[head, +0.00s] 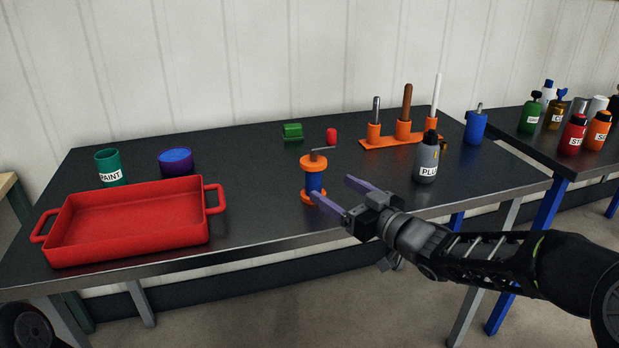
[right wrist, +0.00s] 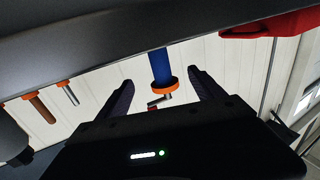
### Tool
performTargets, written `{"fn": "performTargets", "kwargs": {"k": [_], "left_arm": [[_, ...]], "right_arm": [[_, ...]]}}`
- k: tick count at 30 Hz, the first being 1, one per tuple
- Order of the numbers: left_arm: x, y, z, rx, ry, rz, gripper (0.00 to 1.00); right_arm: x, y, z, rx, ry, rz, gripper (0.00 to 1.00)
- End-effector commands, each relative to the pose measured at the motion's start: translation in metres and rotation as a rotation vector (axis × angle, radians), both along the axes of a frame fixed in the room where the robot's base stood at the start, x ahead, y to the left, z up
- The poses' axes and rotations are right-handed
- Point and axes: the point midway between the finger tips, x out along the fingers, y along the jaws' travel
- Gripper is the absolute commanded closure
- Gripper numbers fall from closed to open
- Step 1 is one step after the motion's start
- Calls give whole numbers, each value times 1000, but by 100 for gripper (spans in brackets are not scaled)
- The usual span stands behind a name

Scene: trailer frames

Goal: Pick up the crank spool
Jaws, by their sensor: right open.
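The crank spool (head: 314,181) stands upright on the dark table near its front edge. It has orange flanges, a blue core and a grey crank handle on top. My right gripper (head: 333,196) is open, just right of the spool, with its fingers pointing toward it. In the right wrist view the spool's blue core (right wrist: 161,66) and an orange flange show between the two open fingers (right wrist: 160,85), upside down. I cannot tell whether the fingers touch it. My left gripper is not in view.
A red tray (head: 88,257) lies on the left, with a green paint cup (head: 108,165) and blue bowl (head: 176,161) behind. A grey bottle (head: 426,163) stands right of the gripper. An orange tool rack (head: 375,142) is at the back. The table (head: 250,215) between tray and spool is clear.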

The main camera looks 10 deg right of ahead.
Motion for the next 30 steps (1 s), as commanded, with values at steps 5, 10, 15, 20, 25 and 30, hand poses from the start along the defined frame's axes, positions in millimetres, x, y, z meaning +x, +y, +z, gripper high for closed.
{"fn": "performTargets", "kwargs": {"k": [5,10,15,20,25,30], "left_arm": [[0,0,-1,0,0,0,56],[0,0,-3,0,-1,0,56],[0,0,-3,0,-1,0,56],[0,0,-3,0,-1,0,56],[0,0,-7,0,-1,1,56],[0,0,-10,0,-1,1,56]], "right_arm": [[7,4,-1,-1,0,2,23],[22,11,-2,0,1,1,23],[24,12,-1,0,1,0,23],[24,12,-1,0,0,1,23],[38,21,-5,1,0,2,23],[61,32,-6,0,-1,2,23]]}}
